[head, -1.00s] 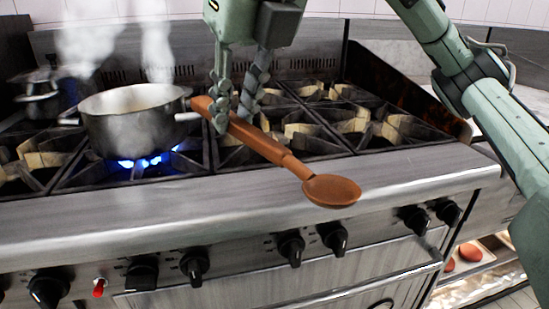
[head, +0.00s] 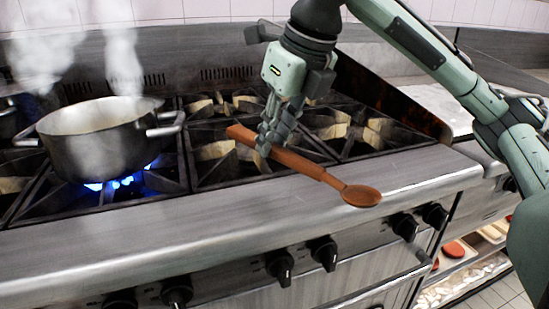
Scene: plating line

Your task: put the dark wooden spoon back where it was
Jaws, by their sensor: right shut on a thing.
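A reddish-brown wooden spoon (head: 318,171) is held in the air over the front right part of the stove (head: 230,205). Its handle points to the back left and its bowl to the front right, above the stove's front ledge. My right gripper (head: 270,143) is shut on the handle, nearer the bowl-less end. The fingers hide part of the handle. My left gripper is not in view.
A steaming metal pot (head: 95,142) stands on a lit burner with blue flame at the left. Empty burner grates (head: 340,125) lie behind and right of the spoon. Knobs (head: 323,253) line the stove front. A bright counter (head: 425,105) is at the right, with trays (head: 455,258) below.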

